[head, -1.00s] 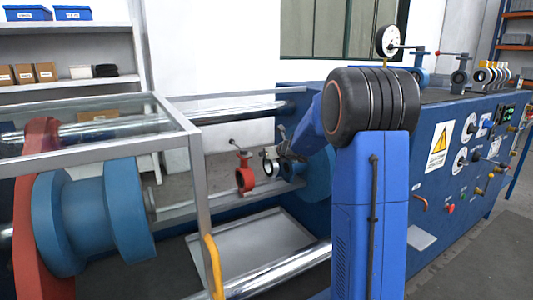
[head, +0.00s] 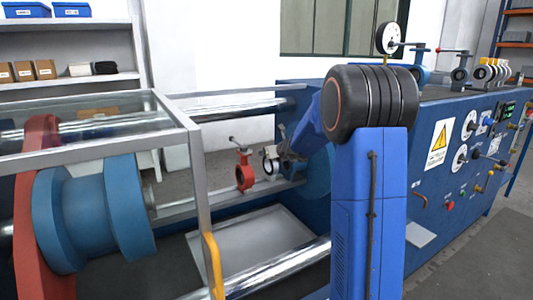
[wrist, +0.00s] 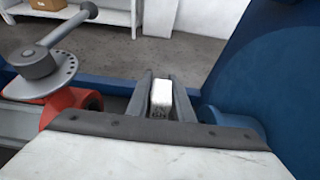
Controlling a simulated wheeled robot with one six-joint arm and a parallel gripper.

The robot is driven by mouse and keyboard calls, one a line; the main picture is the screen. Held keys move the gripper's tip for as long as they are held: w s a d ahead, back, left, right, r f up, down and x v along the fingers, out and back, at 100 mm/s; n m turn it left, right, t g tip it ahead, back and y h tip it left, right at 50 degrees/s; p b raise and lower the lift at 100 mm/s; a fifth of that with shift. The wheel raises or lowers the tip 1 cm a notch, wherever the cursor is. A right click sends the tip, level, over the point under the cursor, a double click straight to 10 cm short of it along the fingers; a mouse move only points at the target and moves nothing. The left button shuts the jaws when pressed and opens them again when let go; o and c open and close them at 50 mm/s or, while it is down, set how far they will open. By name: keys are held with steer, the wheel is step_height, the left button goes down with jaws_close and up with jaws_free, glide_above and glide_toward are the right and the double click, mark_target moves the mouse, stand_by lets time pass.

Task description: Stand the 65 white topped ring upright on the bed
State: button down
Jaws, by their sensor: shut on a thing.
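The white topped ring (head: 270,161) shows small in the head view, dark with a pale face, just right of a red valve. My gripper (head: 280,150) reaches down to it from the right and is shut on it. In the wrist view the ring's white top (wrist: 161,96) sits between the two grey fingers of my gripper (wrist: 161,108); the rest of the ring is hidden below. The bed (head: 205,198) is the grey rail running under the red valve and the ring. I cannot tell whether the ring touches it.
The red valve (head: 244,176) with a grey lever stands close left of the ring; it also shows in the wrist view (wrist: 72,98). A blue flange (head: 320,172) is close on the right. A framed clear guard (head: 95,125) is at left. A pale tray (head: 250,242) lies below.

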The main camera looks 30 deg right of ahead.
steer(key=shift+f, duration=1.15)
stand_by(2.6)
steer(key=c, duration=2)
jaws_free()
steer(key=shift+c, duration=0.2)
steer(key=shift+o, duration=1.2)
steer(key=shift+s, duration=0.15)
steer(key=o, duration=0.4)
steer(key=shift+o, duration=0.2)
steer(key=v, duration=1.7)
steer(key=shift+s, duration=0.2)
